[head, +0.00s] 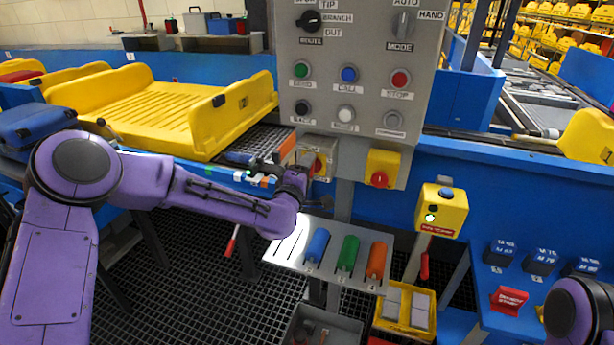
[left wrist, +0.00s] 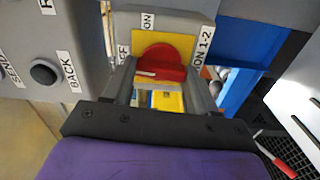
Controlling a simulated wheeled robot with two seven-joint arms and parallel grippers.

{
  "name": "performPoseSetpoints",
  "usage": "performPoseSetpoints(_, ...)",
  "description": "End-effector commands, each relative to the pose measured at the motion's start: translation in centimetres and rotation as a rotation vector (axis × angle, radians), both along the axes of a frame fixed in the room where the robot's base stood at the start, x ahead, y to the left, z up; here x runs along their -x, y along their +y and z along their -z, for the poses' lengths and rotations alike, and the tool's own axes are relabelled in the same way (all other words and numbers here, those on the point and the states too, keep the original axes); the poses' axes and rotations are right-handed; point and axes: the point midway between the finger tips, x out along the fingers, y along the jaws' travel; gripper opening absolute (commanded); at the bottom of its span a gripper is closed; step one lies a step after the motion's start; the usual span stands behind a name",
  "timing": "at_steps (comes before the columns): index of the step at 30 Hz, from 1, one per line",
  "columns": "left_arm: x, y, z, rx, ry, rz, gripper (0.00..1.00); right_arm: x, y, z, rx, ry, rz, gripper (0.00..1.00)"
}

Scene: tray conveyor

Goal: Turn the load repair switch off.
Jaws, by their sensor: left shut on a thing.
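A red rotary knob (left wrist: 163,60) on a yellow plate (left wrist: 175,36) sits between the fingers of my left gripper (left wrist: 160,92) in the left wrist view. The gripper is shut on this knob. An ON label (left wrist: 148,20) and a partly covered OFF label (left wrist: 123,52) stand beside it; I cannot tell which one the knob points to. In the head view the left gripper (head: 308,176) reaches the yellow switch (head: 322,162) under the grey panel and hides part of it. The plate's name label is partly hidden. My right gripper is out of view.
The grey control panel (head: 360,30) has several buttons above the switch. A second yellow switch with a red knob (head: 380,179) is close by on the right. A shelf (head: 286,251) with blue, green and orange items lies below. A yellow tray (head: 160,112) rests on the conveyor.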

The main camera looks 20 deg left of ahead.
Motion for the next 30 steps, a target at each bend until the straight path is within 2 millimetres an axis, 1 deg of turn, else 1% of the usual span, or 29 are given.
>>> performPoseSetpoints(1,0.02,0.06,0.29,0.019,0.002,-0.001,0.27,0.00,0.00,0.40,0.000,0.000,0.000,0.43)
performPoseSetpoints(9,0.03,0.03,0.19,0.086,0.005,-0.001,0.27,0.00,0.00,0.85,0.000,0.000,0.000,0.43)
performPoseSetpoints(23,0.03,0.00,0.15,0.097,0.006,0.000,0.27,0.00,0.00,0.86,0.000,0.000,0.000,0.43)
performPoseSetpoints(24,0.03,0.00,0.15,0.097,0.006,0.000,0.67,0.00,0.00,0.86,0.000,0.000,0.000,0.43)
performPoseSetpoints(25,0.03,0.00,0.15,0.097,0.006,0.000,0.77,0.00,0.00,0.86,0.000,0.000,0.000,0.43)
performPoseSetpoints(26,0.03,0.00,0.15,0.097,0.005,0.000,0.83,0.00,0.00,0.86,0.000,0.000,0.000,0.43)
performPoseSetpoints(30,0.02,-0.01,0.12,0.096,0.005,0.000,0.83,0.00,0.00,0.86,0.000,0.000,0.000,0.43)
